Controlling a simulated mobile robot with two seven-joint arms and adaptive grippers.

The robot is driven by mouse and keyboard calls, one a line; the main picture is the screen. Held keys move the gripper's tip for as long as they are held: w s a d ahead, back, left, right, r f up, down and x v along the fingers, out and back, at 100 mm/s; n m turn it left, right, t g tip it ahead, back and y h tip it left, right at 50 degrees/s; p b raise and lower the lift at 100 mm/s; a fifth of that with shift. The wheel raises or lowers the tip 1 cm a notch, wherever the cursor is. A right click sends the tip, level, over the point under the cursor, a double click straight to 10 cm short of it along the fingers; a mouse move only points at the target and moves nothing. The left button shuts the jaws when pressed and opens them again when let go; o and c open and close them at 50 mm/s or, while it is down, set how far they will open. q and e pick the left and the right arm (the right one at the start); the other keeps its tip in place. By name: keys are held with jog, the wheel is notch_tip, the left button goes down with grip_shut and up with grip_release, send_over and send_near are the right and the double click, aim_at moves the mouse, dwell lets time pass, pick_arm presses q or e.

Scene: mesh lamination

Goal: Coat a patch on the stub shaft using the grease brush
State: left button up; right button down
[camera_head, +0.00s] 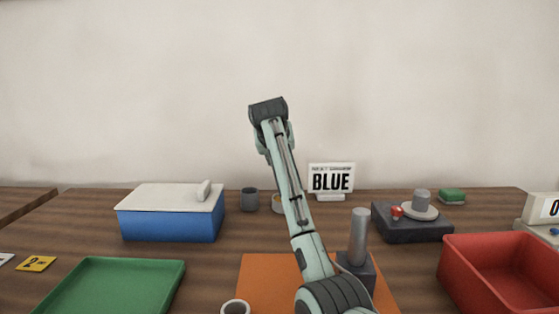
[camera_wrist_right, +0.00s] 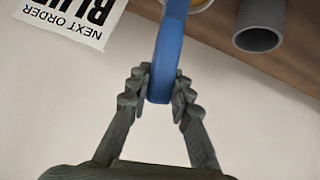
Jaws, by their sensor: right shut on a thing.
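The stub shaft (camera_head: 360,236) looks like the upright grey cylinder on a dark block on the orange mat (camera_head: 262,272). My right arm rises across the head view, left of that shaft, with its wrist well above the table. In the right wrist view my right gripper (camera_wrist_right: 158,90) is shut on a blue handle (camera_wrist_right: 172,38), apparently the grease brush. The handle runs up out of that frame, so its bristles are hidden. A small pot (camera_head: 277,204), partly behind my arm, also shows at the wrist view's top edge. My left gripper is not in view.
A grey cup (camera_head: 249,199) and a BLUE sign (camera_head: 331,179) stand behind the mat. A blue box (camera_head: 172,222) and green tray (camera_head: 70,285) are left. A dark fixture (camera_head: 405,227) and red bin (camera_head: 460,268) are right. Another cup (camera_head: 236,306) is at the front.

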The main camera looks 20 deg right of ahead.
jog(key=shift+f, duration=0.7)
dwell(0.8)
jog(key=shift+r, duration=3.6)
